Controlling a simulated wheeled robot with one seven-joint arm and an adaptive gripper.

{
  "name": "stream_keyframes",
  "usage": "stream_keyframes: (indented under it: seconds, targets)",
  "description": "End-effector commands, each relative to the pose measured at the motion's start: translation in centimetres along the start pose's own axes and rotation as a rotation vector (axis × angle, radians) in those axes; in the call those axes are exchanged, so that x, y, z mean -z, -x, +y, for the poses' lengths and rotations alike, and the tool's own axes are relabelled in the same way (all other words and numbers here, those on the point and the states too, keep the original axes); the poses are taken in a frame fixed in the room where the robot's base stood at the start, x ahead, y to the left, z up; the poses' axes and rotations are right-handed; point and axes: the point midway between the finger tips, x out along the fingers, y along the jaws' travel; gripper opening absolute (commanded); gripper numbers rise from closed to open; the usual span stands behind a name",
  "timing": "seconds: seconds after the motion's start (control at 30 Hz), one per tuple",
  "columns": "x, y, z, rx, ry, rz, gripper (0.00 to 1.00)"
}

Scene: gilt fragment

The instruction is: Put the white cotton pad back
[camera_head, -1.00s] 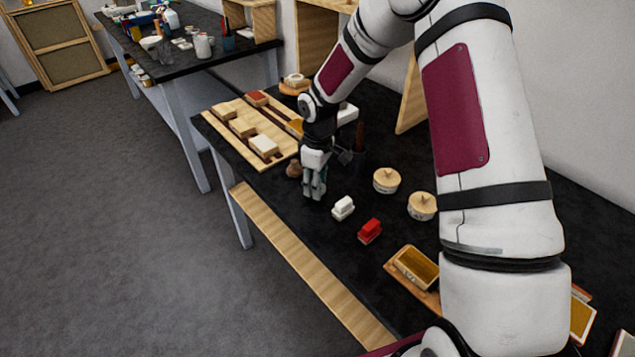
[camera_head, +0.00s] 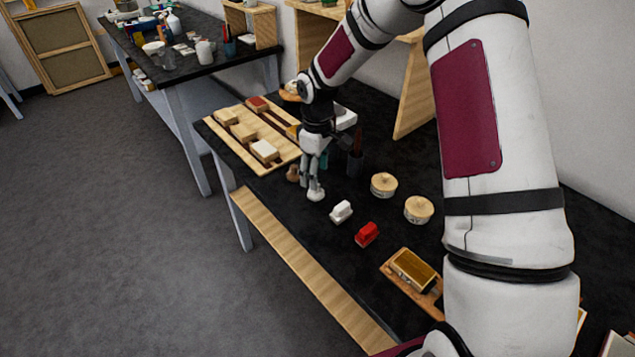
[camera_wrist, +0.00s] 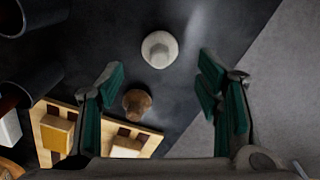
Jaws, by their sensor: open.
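The white cotton pad (camera_wrist: 159,49), a small round white piece, sits on the black tabletop ahead of my open jaws in the wrist view. It also shows in the head view (camera_head: 316,193), just below my fingers. My gripper (camera_wrist: 162,73) is open, with its teal finger pads to the left and right and nothing held between them. In the head view my gripper (camera_head: 311,182) points down over the table, close to the pad. I cannot tell whether a finger touches it.
The rack (camera_head: 232,150) with several blocks lies behind left. A white block (camera_head: 341,211), a red block (camera_head: 367,234) and two lidded round pots (camera_head: 384,184) (camera_head: 418,209) stand right of my gripper. A dark cup (camera_head: 355,164) is behind. A gold-topped block on a board (camera_head: 412,270) lies nearer.

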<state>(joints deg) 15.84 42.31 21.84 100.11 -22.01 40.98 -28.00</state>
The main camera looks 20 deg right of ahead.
Motion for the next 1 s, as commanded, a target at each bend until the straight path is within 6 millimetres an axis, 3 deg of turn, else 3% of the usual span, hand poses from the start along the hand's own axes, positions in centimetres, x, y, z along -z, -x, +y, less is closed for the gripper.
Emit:
stream_keyframes:
  seconds: [0.1,0.47,0.57,0.77,1.0]
  targets:
    - [-0.1,2.6,0.0,-0.002,-0.001,0.002,0.59]
    - [-0.1,6.5,-0.1,-0.008,-0.006,0.001,0.59]
    - [-0.7,8.6,-0.7,-0.033,-0.026,0.0,0.59]
    - [-3.6,15.9,-3.2,-0.121,-0.133,0.014,0.59]
    - [-8.4,23.5,-7.9,-0.208,-0.298,0.072,0.59]
